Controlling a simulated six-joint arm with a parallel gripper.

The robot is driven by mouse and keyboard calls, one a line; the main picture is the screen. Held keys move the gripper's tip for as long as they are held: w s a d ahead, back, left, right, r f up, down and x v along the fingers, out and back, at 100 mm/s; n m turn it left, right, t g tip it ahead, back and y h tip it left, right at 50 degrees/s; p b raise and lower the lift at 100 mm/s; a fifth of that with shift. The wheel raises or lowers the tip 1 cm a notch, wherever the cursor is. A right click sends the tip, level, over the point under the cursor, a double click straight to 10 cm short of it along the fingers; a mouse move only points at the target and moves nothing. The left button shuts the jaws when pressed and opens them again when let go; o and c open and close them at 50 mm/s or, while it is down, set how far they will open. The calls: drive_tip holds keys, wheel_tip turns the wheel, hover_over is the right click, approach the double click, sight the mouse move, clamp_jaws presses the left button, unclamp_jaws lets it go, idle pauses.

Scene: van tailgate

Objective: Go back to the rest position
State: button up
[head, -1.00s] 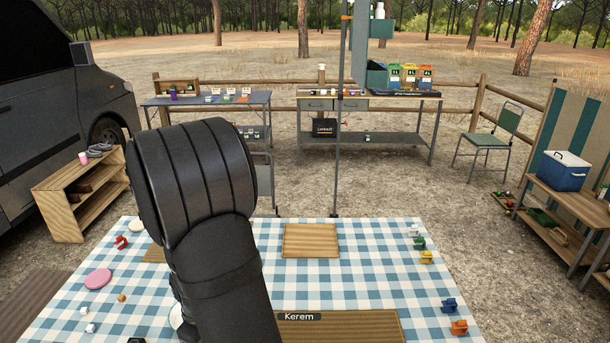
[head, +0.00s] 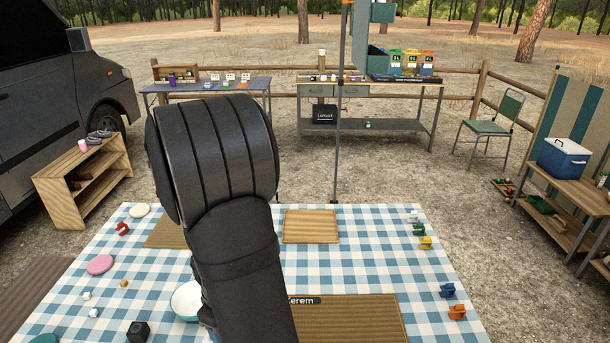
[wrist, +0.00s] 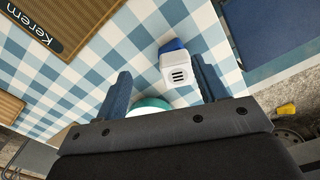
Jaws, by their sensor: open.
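My gripper (wrist: 162,88) shows in the wrist view, with its two dark blue fingers apart over the blue-and-white checked cloth. A white block with dark slots and a blue end (wrist: 178,66) lies ahead, close to the right-hand finger; I see no grip on it. Part of a teal-rimmed round thing (wrist: 150,106) shows between the fingers, mostly hidden by the gripper body. In the head view my dark arm stands upright over the checked table (head: 350,260) and hides the gripper.
A white bowl (head: 184,302) is partly behind my arm. A dark cube (head: 138,331) and a pink plate (head: 100,264) lie left. The "Kerem" board (head: 350,325) lies right of the arm. Small coloured figures (head: 447,290) line the right edge.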

drive_tip(key=d+r, duration=0.5)
drive_tip(key=d, duration=0.2)
drive_tip(key=w+a+f+n, duration=0.1)
drive_tip(key=w+a, duration=0.5)
drive_tip(key=a, duration=0.2)
drive_tip(key=w+a+f+n, duration=0.2)
drive_tip(key=w+a, duration=0.5)
drive_tip(key=a, duration=0.1)
drive_tip(key=w+a+f+n, duration=0.1)
drive_tip(key=w+a+n, duration=0.1)
drive_tip(key=w+a, duration=0.4)
drive_tip(key=shift+w+a+f, duration=0.2)
drive_tip(key=shift+a, duration=0.3)
drive_tip(key=shift+w+a+f, duration=0.15)
drive_tip(key=shift+a, duration=0.35)
drive_tip(key=shift+w+a+f, duration=0.15)
drive_tip(key=shift+a, duration=0.45)
drive_tip(key=shift+c, duration=0.3)
drive_tip(key=c, duration=0.4)
